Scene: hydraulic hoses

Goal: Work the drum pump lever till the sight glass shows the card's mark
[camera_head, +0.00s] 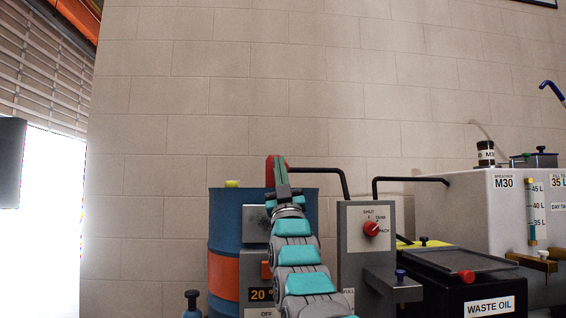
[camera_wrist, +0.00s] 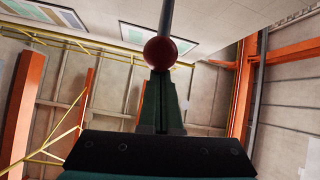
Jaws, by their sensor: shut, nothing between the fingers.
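My gripper (camera_head: 281,170) points up in front of the blue drum, its fingers shut. In the wrist view the shut fingers (camera_wrist: 161,90) end just below a red ball (camera_wrist: 160,53) on a grey rod; I cannot tell whether they touch it. In the head view a red part (camera_head: 270,172) shows beside and behind the fingers, above the drum (camera_head: 222,235). The sight glass (camera_head: 532,212) on the grey M30 tank has marks from 45 L down to 35 L; its level is too small to read surely.
A grey panel with a red selector (camera_head: 371,229) stands right of my arm, with black pipes above. A black waste oil box (camera_head: 470,285) stands in front of the tank (camera_head: 465,205). A blue-ended lever (camera_head: 552,90) rises at far right.

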